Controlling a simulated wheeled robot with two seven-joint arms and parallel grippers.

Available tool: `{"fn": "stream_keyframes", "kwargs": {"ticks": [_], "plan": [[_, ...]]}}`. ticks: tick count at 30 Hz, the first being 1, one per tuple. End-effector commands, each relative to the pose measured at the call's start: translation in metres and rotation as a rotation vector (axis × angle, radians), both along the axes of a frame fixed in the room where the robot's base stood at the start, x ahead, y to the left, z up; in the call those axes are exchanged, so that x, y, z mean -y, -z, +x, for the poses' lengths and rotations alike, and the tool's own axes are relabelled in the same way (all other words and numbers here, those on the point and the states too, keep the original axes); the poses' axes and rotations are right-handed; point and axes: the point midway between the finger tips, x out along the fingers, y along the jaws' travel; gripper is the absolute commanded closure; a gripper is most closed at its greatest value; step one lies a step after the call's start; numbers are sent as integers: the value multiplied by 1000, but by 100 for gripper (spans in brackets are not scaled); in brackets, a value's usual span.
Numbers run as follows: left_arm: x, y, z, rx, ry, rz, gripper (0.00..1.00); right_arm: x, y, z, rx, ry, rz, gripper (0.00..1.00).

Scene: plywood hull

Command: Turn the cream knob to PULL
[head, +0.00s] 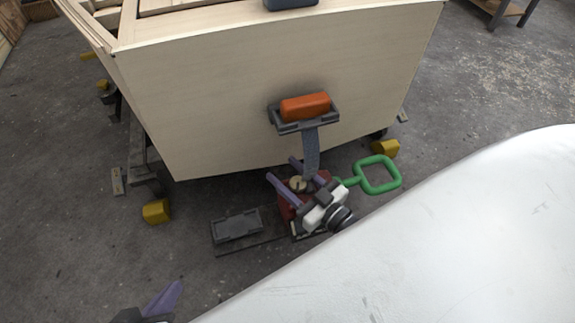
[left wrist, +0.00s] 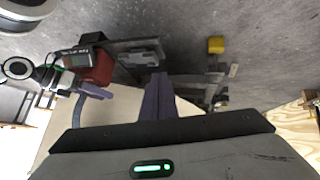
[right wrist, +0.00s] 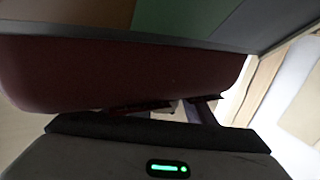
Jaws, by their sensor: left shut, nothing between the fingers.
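The cream knob (head: 298,184) sits on a dark red box (head: 285,210) low in front of the hull; which mark it points to is too small to read. My right gripper (head: 281,168) is open above the box, its two purple fingers apart on either side of the knob in the head view. I cannot tell whether they touch it. In the right wrist view a dark red surface (right wrist: 120,75) fills the middle, and the knob is not seen. My left gripper (head: 176,286) is shut and empty at the bottom left. The red box also shows in the left wrist view (left wrist: 97,68).
The plywood hull (head: 200,100) stands behind the box. An orange block (head: 305,106) sits in a grey holder on it, with a grey strap (head: 311,150) hanging down. A green loop handle (head: 380,160) is right of the box. A grey tray (head: 238,225) lies left. Yellow chocks (head: 156,211) stand nearby.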

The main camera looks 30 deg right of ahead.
Motion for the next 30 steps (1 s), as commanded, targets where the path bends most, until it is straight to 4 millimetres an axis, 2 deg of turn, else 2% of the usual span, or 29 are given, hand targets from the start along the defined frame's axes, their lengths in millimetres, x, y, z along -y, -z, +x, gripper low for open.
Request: {"fn": "stream_keyframes", "kwargs": {"ticks": [11,15,24,30], "plan": [[0,-3,0,1,0,1,100,1,0,-6,-3,-1,-2,49],[-3,-6,-1,-4,1,16,100,5,-1,-27,-6,0,-2,49],[-12,2,-5,-15,-31,36,100,16,-1,-82,-5,-1,-1,49],[-14,0,-5,-1,-44,32,100,20,0,-100,-1,-1,-1,49]]}}
